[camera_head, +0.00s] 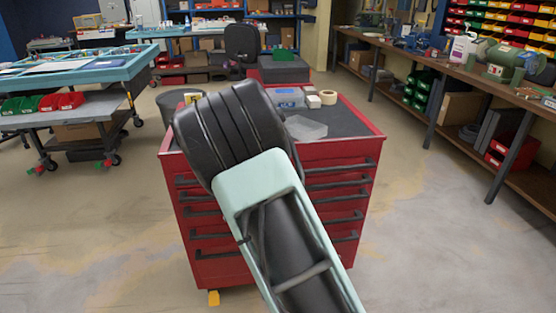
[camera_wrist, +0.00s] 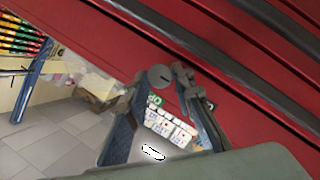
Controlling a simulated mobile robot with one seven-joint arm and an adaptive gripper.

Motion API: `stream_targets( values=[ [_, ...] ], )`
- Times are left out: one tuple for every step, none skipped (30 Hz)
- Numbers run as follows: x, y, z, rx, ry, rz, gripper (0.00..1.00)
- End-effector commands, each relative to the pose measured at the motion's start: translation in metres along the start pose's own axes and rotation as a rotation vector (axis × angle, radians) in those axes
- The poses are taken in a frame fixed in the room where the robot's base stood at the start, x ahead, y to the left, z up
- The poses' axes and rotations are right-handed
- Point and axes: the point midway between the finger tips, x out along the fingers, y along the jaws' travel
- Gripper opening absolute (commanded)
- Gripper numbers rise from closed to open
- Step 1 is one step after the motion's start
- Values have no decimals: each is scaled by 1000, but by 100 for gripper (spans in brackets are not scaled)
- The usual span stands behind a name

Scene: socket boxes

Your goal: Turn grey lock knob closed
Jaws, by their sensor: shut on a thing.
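The grey lock knob (camera_wrist: 160,77) is a small round disc with a dark slot on the red front of the tool chest, seen in the wrist view. My gripper (camera_wrist: 159,85) has one finger on each side of it, tips closed on the knob. In the head view the red tool chest (camera_head: 340,152) stands in the middle. My arm covers part of its front there, and the knob and gripper are hidden.
Dark drawer handles (camera_wrist: 192,35) run close beside the knob. A clear tray (camera_head: 306,128), a blue-lidded box (camera_head: 288,97) and tape (camera_head: 328,97) lie on the chest top. The floor right of the chest is clear up to a long workbench (camera_head: 452,72).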

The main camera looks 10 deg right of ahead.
Motion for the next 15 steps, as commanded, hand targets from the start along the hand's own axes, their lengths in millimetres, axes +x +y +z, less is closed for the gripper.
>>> stream_targets(
  values=[
    [0, 0, 2, -2, -3, -1, 0],
    [0, 0, 2, -2, -3, -1, 0],
    [0, 0, 2, -2, -3, -1, 0],
    [0, 0, 2, -1, -3, -1, 0],
    [0, 0, 2, -1, -3, -1, 23],
    [0, 0, 2, -1, -3, -1, 28],
    [0, 0, 2, -1, -3, -1, 31],
    [0, 0, 2, -1, -3, -1, 34],
    [0, 0, 2, -1, -2, -1, 39],
    [0, 0, 1, -1, -2, -1, 40],
    [0, 0, 1, 0, -2, -1, 40],
    [0, 0, 1, 0, -2, -1, 40],
    [0, 0, 1, 0, -2, -1, 40],
    [0, 0, 1, 0, -1, -1, 40],
    [0, 0, 1, 0, -1, -1, 40]
  ],
)
